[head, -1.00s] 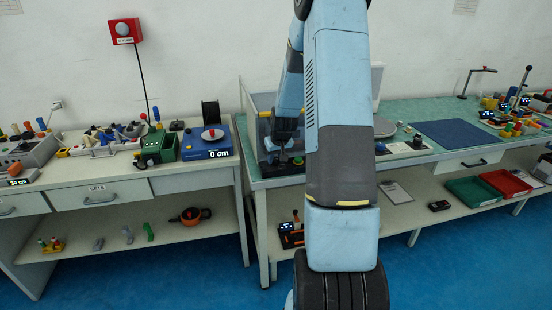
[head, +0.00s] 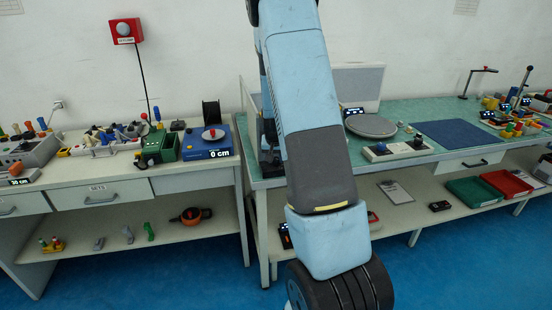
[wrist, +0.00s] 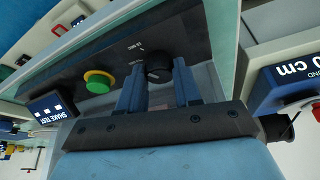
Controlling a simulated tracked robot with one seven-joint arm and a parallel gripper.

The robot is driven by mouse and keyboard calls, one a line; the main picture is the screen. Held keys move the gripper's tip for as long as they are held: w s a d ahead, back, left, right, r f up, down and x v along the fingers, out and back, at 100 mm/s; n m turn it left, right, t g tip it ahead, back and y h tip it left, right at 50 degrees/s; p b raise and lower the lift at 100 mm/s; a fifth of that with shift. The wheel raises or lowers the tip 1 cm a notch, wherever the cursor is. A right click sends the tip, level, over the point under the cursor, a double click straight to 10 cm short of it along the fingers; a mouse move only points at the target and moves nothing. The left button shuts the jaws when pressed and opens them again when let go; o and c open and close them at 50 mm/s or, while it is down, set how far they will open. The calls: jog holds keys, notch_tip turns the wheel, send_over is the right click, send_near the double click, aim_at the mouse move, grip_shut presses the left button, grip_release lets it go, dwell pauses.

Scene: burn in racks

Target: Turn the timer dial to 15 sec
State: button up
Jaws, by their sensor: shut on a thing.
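The timer dial (wrist: 158,67) is a black round knob on a dark panel (wrist: 187,40) in the wrist view. White markings sit on the panel beside it, too small and tilted to read. My gripper (wrist: 156,74) has its two blue fingers on either side of the dial and is shut on it. The dial's pointer and setting cannot be made out. A green button (wrist: 98,80) with a yellow rim is on the same panel, left of the dial. In the head view my arm hides the dial and most of that panel.
A small display (wrist: 56,107) reading "SHAKE TEST" stands beside the panel. A round grey plate (head: 370,126) and a white control box (head: 398,150) are on the green bench, right of my arm.

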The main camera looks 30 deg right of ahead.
dwell(0.4)
jog(key=o, duration=1)
jog(key=shift+o, duration=0.2)
jog(key=v, duration=1.3)
jog(key=shift+r, duration=0.35)
jog(key=shift+a, duration=0.1)
jog(key=s+a+r+n+t+y, duration=0.1)
jog(key=s+a+r+n+y, duration=0.15)
jog(key=s+a+r, duration=0.95)
jog(key=s+a+r+n, duration=0.2)
jog(key=s+a, duration=0.1)
jog(key=s, duration=0.6)
jog(key=s+a+r+n, duration=0.1)
jog(key=s+a+r, duration=0.2)
jog(key=s, duration=0.5)
jog(key=shift+s+r+n+t, duration=0.3)
jog(key=shift+s+r+n, duration=0.05)
jog(key=shift+s, duration=0.05)
